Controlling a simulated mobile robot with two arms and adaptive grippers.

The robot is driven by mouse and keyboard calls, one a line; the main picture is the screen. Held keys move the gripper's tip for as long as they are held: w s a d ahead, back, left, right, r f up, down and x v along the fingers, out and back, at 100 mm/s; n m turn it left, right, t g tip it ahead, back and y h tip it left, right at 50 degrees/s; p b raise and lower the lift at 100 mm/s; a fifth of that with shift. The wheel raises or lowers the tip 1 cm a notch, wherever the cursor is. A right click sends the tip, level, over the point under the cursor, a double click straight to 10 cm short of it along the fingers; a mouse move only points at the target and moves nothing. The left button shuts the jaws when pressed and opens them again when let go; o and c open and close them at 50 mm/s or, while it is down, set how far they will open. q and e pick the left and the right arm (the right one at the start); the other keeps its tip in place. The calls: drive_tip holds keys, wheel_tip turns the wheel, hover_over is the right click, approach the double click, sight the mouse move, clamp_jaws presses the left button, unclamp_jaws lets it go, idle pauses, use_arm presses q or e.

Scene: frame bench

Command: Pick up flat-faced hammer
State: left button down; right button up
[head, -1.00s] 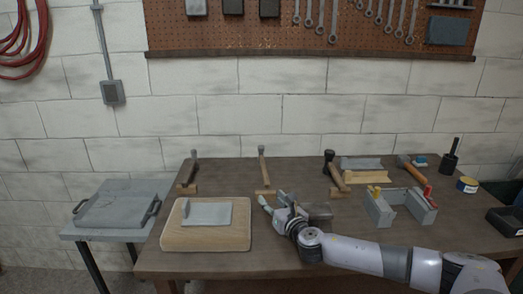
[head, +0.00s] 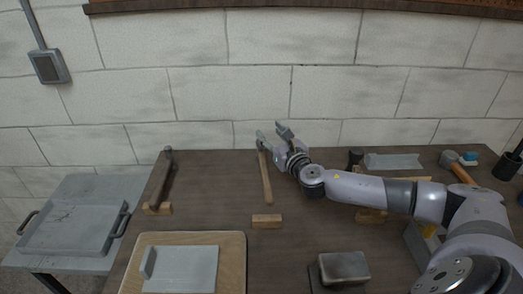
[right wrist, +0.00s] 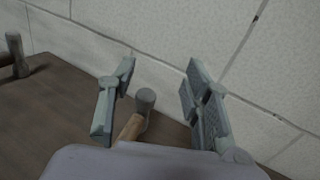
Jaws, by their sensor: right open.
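The middle hammer (head: 266,181) has a wooden handle and a small grey head. In the right wrist view, the grey rounded head (right wrist: 146,97) shows between the two spread fingers (right wrist: 160,80), with no contact visible. Another hammer (head: 161,181) with a dark head lies to the left, also partly in the right wrist view (right wrist: 15,58). I cannot tell for certain which hammer is flat-faced. My left gripper is out of view.
A dark-headed hammer (head: 355,158) is mostly hidden behind my right arm. Another hammer (head: 457,166) lies at the right. A wooden board (head: 238,264) with a grey plate and a grey metal block (head: 343,268) stand in front. The wall rises close behind the bench.

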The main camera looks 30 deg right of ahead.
sight(260, 158)
drive_tip(key=f, duration=0.7)
drive_tip(key=shift+s+a+f, duration=0.1)
drive_tip(key=shift+s+a, duration=0.05)
drive_tip(key=shift+s, duration=0.1)
drive_tip(key=shift+w+d, duration=0.25)
drive_tip(key=shift+w, duration=1)
drive_tip(key=w, duration=0.5)
drive_tip(key=shift+w+d, duration=0.1)
drive_tip(key=shift+d, duration=0.25)
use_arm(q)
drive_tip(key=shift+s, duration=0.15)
use_arm(e)
drive_tip(key=shift+c, duration=0.4)
clamp_jaws()
drive_tip(key=shift+r, duration=0.2)
